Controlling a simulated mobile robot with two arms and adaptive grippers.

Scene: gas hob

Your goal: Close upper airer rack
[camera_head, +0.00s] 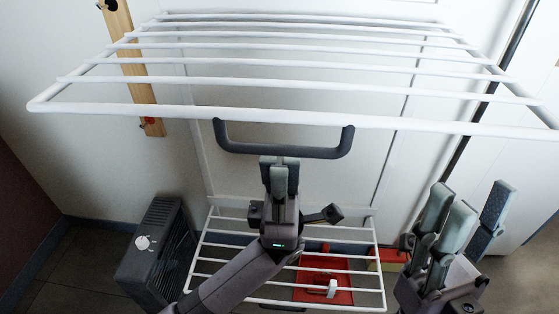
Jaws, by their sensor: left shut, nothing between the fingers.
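The upper airer rack (290,111) is a white wire frame with several bars, folded out from the wall across the top of the head view. A dark U-shaped handle (283,151) hangs from its front bar. My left gripper (280,163) is shut and empty. Its fingertips point up at the middle of the handle's lower bar; I cannot tell whether they touch it. My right gripper (468,205) is at the lower right, apart from the rack, with its fingers spread open and empty.
A lower white rack (205,243) is also folded out below, partly hidden by my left arm. A dark heater-like box (157,250) with a white knob stands at lower left. A red object (340,283) lies under the lower rack. A wooden strip (134,62) hangs on the wall.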

